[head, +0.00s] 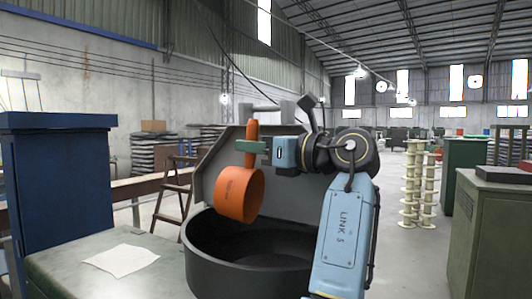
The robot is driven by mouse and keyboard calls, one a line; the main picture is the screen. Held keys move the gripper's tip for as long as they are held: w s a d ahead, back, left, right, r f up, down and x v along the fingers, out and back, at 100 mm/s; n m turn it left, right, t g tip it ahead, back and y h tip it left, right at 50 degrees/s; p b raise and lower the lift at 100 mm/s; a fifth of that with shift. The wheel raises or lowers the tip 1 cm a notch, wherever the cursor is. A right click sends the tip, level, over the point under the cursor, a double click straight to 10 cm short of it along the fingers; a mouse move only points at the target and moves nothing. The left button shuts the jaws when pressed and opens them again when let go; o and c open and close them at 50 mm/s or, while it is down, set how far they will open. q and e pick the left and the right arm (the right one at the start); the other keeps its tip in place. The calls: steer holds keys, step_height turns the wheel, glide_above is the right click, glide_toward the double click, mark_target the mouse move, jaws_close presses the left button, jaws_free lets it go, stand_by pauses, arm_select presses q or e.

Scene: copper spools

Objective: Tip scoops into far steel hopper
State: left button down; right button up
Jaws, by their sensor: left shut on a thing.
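An orange scoop (240,194) hangs with its handle up and its cylindrical cup below, the cup slightly tilted. My left gripper (252,147) is shut on the scoop's handle, its green fingers around it. The scoop is above the rear left rim of a black round tub (205,252). A grey steel panelled body (290,190), perhaps the steel hopper, stands right behind the tub; my arm hides part of it. The tub's visible inside is dark, and I cannot tell what it holds. My right gripper is not in view.
A green-topped table (100,272) with a white paper sheet (121,260) lies at the left, beside a blue cabinet (62,180). A wooden ladder (172,195) stands behind.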

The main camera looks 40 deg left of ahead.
arm_select(q)
steer(key=a+r+h+p, duration=0.1)
steer(key=a, duration=0.1)
steer(key=s+a+r+h+p, duration=0.1)
steer(key=a+r+h+p, duration=0.1)
steer(key=shift+s+a+r+n, duration=0.15)
steer(key=shift+r+n, duration=0.05)
steer(key=shift+n, duration=0.2)
steer(key=s+a+f+n+t+h+p, duration=0.1)
steer(key=s+a+f+t+h+p, duration=0.15)
steer(key=a+h, duration=0.75)
step_height(320, 180, down, 7)
steer(key=n+t+h, duration=0.1)
steer(key=h, duration=0.5)
steer(key=v, duration=0.4)
steer(key=shift+w+a+r, duration=0.15)
steer(key=shift+a+r, duration=0.05)
steer(key=shift+a, duration=0.15)
steer(key=shift+f, duration=0.1)
